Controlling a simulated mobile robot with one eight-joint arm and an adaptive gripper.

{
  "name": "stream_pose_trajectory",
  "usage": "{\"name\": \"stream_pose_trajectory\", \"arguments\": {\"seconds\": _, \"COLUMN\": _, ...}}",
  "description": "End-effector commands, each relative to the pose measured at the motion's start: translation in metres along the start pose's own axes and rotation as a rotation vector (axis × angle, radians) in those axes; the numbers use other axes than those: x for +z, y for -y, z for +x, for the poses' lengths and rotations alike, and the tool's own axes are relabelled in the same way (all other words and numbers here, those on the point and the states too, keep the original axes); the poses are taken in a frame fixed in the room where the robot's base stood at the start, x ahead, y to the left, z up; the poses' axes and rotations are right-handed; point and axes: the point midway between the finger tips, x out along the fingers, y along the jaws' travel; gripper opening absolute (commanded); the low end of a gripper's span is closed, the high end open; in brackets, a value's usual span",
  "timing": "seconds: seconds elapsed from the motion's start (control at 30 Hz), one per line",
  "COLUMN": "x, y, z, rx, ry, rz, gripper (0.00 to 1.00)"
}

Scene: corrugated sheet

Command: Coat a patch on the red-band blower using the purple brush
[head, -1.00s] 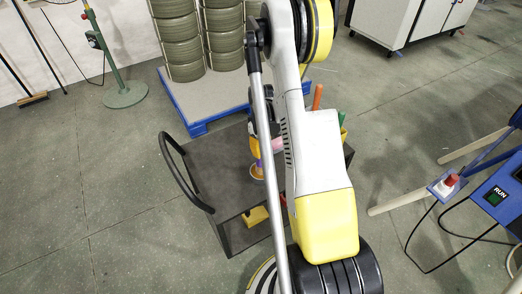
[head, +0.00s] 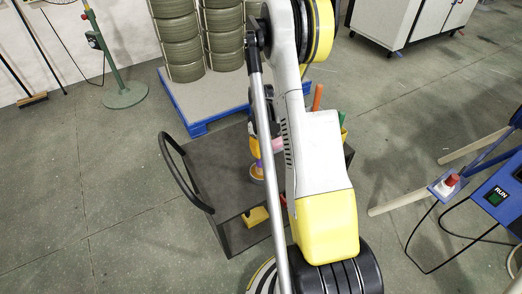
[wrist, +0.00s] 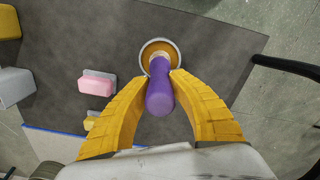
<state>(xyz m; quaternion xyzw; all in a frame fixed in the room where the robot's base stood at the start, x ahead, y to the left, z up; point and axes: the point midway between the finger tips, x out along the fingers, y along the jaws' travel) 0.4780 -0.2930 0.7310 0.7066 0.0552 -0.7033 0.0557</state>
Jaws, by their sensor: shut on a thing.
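In the wrist view my gripper (wrist: 160,82) is shut on the purple brush (wrist: 160,95), with its yellow fingers on either side of the handle. The brush's pale end is over or in a round light-rimmed pot (wrist: 142,57) with amber contents. I cannot tell if the bristles touch the contents. In the head view a bit of purple brush (head: 258,163) and the pot (head: 257,173) show left of my arm, on the dark cart top (head: 205,170). I cannot make out the red-band blower in either view; my arm hides part of the cart.
A pink block (wrist: 96,84) lies left of the pot. The cart's black loop handle (head: 168,165) sticks out at left. A pallet (head: 205,103) with stacked green rolls (head: 180,47) stands behind. A blue control box (head: 497,195) is at right. Open floor lies left.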

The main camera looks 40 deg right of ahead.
Motion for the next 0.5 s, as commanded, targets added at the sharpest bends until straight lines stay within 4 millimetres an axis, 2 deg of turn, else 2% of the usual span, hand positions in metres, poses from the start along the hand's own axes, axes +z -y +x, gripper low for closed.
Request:
{"name": "stream_pose_trajectory", "arguments": {"seconds": 0.17, "x": 0.0, "y": 0.0, "z": -0.006, "rx": 0.0, "ry": 0.0, "rz": 0.0, "gripper": 0.0}}
{"name": "stream_pose_trajectory", "arguments": {"seconds": 0.5, "x": 0.0, "y": 0.0, "z": -0.037, "rx": 0.0, "ry": 0.0, "rz": 0.0, "gripper": 0.0}}
